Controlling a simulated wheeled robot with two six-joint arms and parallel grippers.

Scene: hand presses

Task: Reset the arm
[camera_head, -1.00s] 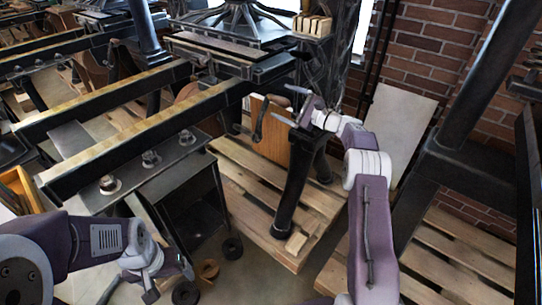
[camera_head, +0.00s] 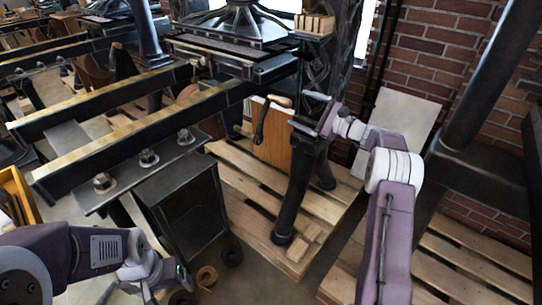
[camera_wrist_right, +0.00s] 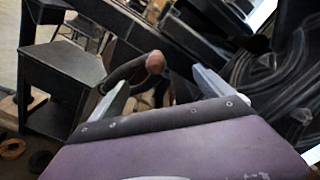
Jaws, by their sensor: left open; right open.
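My right gripper (camera_head: 308,112) is open and empty, in front of the press, just right of a crank handle (camera_head: 262,122) with a wooden knob (camera_head: 278,101). In the right wrist view the crank (camera_wrist_right: 128,68) and its knob (camera_wrist_right: 154,62) appear between the two spread fingers, beyond them; I see no grip on it. My left gripper (camera_head: 167,288) is open at the bottom left, low beside the dark metal stand, partly cut off by the frame edge.
The black press leg (camera_head: 298,195) stands on a wooden pallet (camera_head: 235,188) under my right gripper. Long press rails (camera_head: 130,140) cross the left. A brick wall (camera_head: 440,60) and leaning pale board (camera_head: 400,115) are at the right. Dark rings (camera_head: 207,275) lie on the floor.

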